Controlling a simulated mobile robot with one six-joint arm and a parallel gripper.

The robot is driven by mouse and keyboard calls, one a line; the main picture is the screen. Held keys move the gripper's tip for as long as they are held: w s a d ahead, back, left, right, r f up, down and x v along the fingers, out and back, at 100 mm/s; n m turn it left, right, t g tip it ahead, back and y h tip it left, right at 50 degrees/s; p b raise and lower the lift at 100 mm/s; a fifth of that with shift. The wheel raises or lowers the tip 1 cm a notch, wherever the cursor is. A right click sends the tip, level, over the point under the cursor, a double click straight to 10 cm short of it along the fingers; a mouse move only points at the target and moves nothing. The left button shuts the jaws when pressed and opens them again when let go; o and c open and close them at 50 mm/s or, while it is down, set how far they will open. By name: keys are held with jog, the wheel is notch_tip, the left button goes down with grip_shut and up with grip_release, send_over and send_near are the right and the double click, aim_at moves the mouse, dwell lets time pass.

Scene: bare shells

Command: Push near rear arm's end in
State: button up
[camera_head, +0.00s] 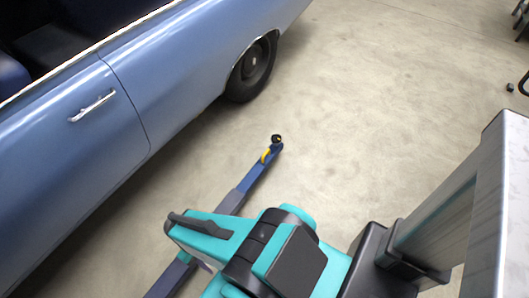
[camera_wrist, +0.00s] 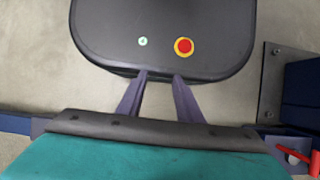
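A blue lift arm (camera_head: 242,192) lies low over the floor beside the car, running from the lower left up to its far end. That end (camera_head: 275,150) carries a dark round pad and a yellow piece. My gripper covers the arm's middle in the head view. In the wrist view, the arm shows as blue stretches left (camera_wrist: 15,123) and right of my gripper. My gripper (camera_wrist: 161,75) has two purple-grey fingers, spread apart with nothing between them. Whether it touches the lift arm cannot be told. The arm's end is not clearly seen in the wrist view.
A light blue car (camera_head: 150,85) stands at the upper left, its wheel (camera_head: 252,68) near the arm's end. In the wrist view, a dark blue post (camera_wrist: 302,95) on a bolted plate stands right, with a red part (camera_wrist: 298,155) below. Bare concrete floor (camera_head: 390,100) lies open to the right.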

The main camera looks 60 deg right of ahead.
jog(key=w+d+f+m+t+b, duration=0.1)
jog(key=w+d+f+m+b, duration=0.25)
jog(key=w+d, duration=0.45)
jog(key=w+d+f+m+t+h+b, duration=0.1)
jog(key=w+d+f+m+b, duration=0.1)
jog(key=w+d+b, duration=0.5)
jog(key=w+d+f+m+t+b, duration=0.1)
jog(key=w+d+f+m, duration=0.2)
jog(key=w+d, duration=0.55)
jog(key=d+r+m+h+b, duration=0.1)
jog(key=d+m+b, duration=0.2)
jog(key=d, duration=1)
jog(key=s+d+r+m+h+b, duration=0.1)
jog(key=d+r+m+b, duration=0.1)
jog(key=d, duration=1.1)
jog(key=d+r+m+h+b, duration=0.1)
jog(key=d+m+b, duration=0.3)
jog(key=d, duration=1)
jog(key=shift+s+r+h+b, duration=0.2)
jog(key=shift+h+b, duration=0.1)
jog(key=shift+b, duration=0.55)
jog(key=shift+f, duration=0.15)
jog(key=b+x, duration=0.3)
jog(key=x, duration=1)
jog(key=shift+f, duration=0.35)
jog(key=shift+c, duration=0.5)
